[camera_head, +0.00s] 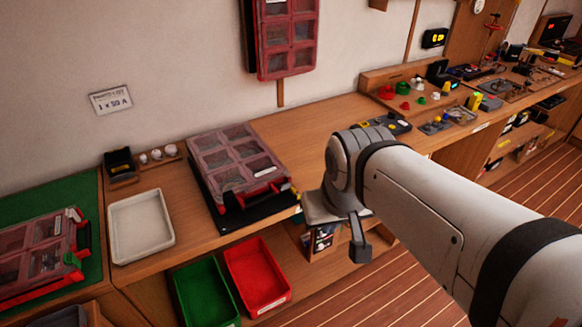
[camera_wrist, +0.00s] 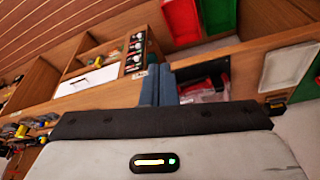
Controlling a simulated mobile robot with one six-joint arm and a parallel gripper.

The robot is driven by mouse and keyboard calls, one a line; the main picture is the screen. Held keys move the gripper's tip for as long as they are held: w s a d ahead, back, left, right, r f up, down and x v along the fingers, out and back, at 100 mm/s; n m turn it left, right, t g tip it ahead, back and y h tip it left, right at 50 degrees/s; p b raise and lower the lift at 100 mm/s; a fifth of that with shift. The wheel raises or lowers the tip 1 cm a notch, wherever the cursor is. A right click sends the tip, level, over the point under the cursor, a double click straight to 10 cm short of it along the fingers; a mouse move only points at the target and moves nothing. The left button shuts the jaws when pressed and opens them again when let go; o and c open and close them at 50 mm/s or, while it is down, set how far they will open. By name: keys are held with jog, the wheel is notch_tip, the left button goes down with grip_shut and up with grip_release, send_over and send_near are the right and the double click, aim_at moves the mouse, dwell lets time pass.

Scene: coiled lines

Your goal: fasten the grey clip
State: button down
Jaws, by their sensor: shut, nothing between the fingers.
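A lidded organizer case (camera_head: 238,160) with clear compartments lies on the wooden bench. Its front edge has a red handle (camera_head: 266,191) and dark parts near its corners. I cannot make out for certain which part is the grey clip, or whether it is fastened. My gripper (camera_head: 357,252) hangs over the bench's front edge, to the right of the case and apart from it. Its fingers are together with nothing between them. In the wrist view the blue-grey fingers (camera_wrist: 160,88) partly cover the case (camera_wrist: 205,85), which shows dark with reddish parts.
A white tray (camera_head: 141,226) lies left of the case. Another case (camera_head: 42,255) sits on a green mat. Green (camera_head: 206,290) and red (camera_head: 257,277) bins are below the bench edge. Small parts (camera_head: 413,92) lie at the back right. A red case (camera_head: 287,38) hangs on the wall.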

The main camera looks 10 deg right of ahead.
jog(key=w+a+f+m+y+b, duration=0.1)
jog(key=a+f+m+y+b, duration=0.1)
jog(key=a+f+m+b, duration=0.3)
jog(key=m+t+y+b, duration=0.3)
jog(key=m+t+b, duration=0.8)
jog(key=m+b, duration=1.3)
send_near(283, 186)
jog(key=s+d+f+m+p, duration=0.1)
jog(key=s+d+m+p, duration=0.1)
jog(key=d+m+p, duration=0.1)
jog(key=shift+s+a+f, duration=0.1)
jog(key=shift+f, duration=0.05)
jog(key=shift+a, duration=0.1)
jog(key=b+x, duration=0.1)
jog(key=x, duration=0.9)
